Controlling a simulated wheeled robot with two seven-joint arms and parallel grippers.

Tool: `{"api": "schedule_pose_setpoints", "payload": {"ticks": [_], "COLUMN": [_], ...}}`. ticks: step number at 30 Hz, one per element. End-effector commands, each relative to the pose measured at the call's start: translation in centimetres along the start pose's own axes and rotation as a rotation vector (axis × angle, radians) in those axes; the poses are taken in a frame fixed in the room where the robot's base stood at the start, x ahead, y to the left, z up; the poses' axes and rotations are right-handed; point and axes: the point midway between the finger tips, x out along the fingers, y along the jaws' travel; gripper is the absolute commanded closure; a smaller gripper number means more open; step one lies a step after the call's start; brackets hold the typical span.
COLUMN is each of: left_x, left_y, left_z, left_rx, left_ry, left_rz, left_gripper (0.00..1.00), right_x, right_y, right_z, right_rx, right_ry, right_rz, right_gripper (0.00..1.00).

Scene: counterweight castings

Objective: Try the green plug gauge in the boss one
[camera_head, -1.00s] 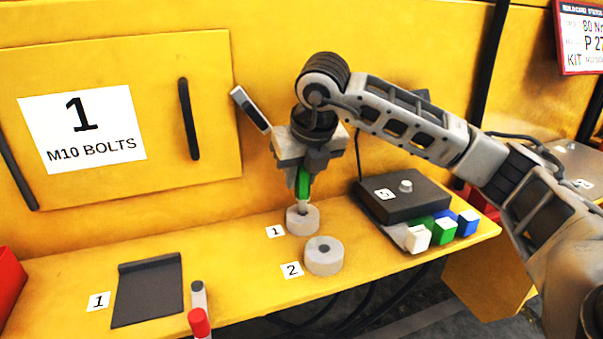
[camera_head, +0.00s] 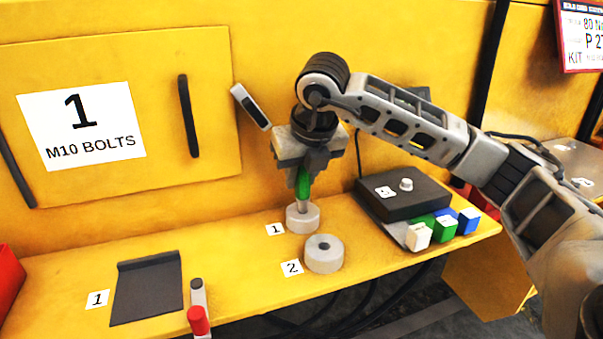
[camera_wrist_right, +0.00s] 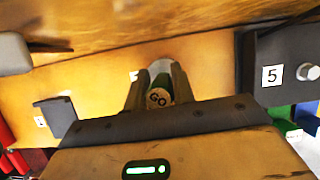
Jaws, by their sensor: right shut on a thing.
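The green plug gauge (camera_head: 303,186) is upright in my right gripper (camera_head: 302,172), its grey pin pointing down. The pin's lower end meets the top of boss one (camera_head: 302,219), a grey ring beside label 1. I cannot tell how far the pin is inside the bore. In the right wrist view, the gauge's end marked GO (camera_wrist_right: 158,98) sits between the shut fingers, with part of the boss (camera_wrist_right: 160,67) behind it. My left gripper is not in view.
Boss two (camera_head: 324,254), with an open hole, stands close in front. A dark box (camera_head: 403,198) labelled 5 and white, green and blue blocks are to the right. The yellow wall is close behind.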

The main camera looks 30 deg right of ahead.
Motion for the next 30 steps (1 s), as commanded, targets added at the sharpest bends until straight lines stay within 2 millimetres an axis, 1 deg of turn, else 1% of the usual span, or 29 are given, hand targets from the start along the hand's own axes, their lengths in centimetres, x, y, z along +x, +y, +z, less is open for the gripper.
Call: {"api": "schedule_pose_setpoints", "payload": {"ticks": [21,30], "left_x": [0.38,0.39], "left_y": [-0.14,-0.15], "left_z": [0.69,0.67], "left_rx": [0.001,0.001], "left_ry": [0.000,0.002], "left_rz": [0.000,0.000], "left_gripper": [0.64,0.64], "right_x": [0.82,0.95], "right_y": [0.02,0.03], "right_z": [-0.33,-0.40], "right_rx": [0.000,-0.001], "right_ry": [-0.001,0.000], "right_rz": [0.001,0.000], "right_gripper": [1.00,1.00]}}
